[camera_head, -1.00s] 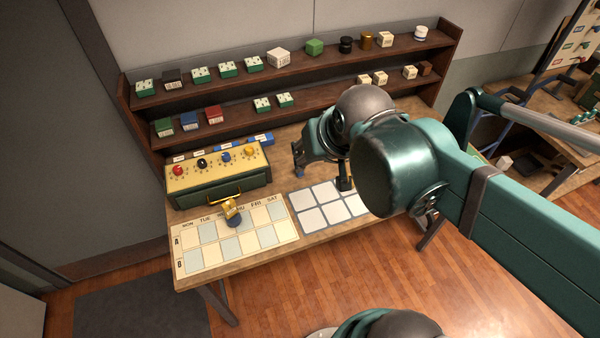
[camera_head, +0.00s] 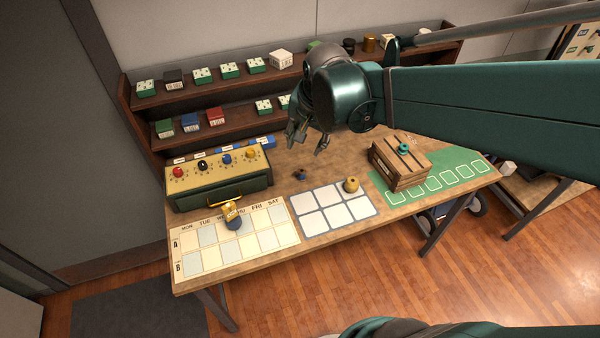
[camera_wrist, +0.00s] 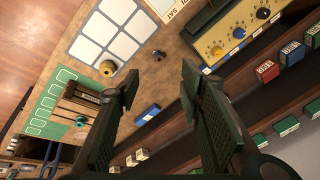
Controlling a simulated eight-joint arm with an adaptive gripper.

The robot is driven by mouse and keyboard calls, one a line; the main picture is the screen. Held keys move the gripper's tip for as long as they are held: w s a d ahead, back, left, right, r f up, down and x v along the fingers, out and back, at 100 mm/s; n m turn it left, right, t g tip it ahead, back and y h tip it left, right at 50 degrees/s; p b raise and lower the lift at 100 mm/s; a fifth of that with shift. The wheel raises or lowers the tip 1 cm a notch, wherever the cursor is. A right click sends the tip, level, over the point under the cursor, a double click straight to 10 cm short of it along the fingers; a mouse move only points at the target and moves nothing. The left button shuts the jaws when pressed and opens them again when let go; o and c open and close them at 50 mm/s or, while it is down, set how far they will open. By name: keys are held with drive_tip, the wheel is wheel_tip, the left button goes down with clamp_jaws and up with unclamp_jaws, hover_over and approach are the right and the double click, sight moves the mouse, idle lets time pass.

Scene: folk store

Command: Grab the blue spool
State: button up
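A small dark blue spool (camera_head: 300,174) lies on the bare tabletop between the cream box and the white-square grid; it also shows in the wrist view (camera_wrist: 158,55), just beyond my fingertips. My gripper (camera_head: 306,143) is open and empty, with its fingers pointing down near the back of the table, behind the spool in the head view. Its two fingers stand well apart in the wrist view (camera_wrist: 160,80). Nothing sits between them, and they do not appear to touch the spool.
A yellow spool (camera_head: 351,186) stands on the grid's corner. A wooden crate (camera_head: 389,176) with a teal spool (camera_head: 403,149) on top is to the right. The cream box (camera_head: 200,180) with coloured knobs is left. Shelves with small boxes (camera_head: 216,116) rise behind.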

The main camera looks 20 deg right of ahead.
drive_tip(key=w+d+f+m+g+b, duration=0.2)
drive_tip(key=w+f+m, duration=0.4)
drive_tip(key=w+f, duration=0.3)
drive_tip(key=m+g+b, duration=0.1)
drive_tip(key=m+g, duration=0.1)
drive_tip(key=m, duration=0.3)
hover_over(302, 174)
drive_tip(key=w, duration=0.1)
wheel_tip(302, 174, down, 13)
drive_tip(key=shift+w+d+f+m, duration=0.2)
drive_tip(key=shift+w+f+m, duration=0.1)
drive_tip(key=shift+f+m, duration=0.25)
drive_tip(key=shift+f, duration=0.15)
drive_tip(key=shift+f, duration=1.15)
drive_tip(key=shift+f, duration=0.15)
drive_tip(key=shift+f+b, duration=0.3)
drive_tip(key=shift+f, duration=2.15)
drive_tip(key=shift+c, duration=0.5)
drive_tip(key=c, duration=0.7)
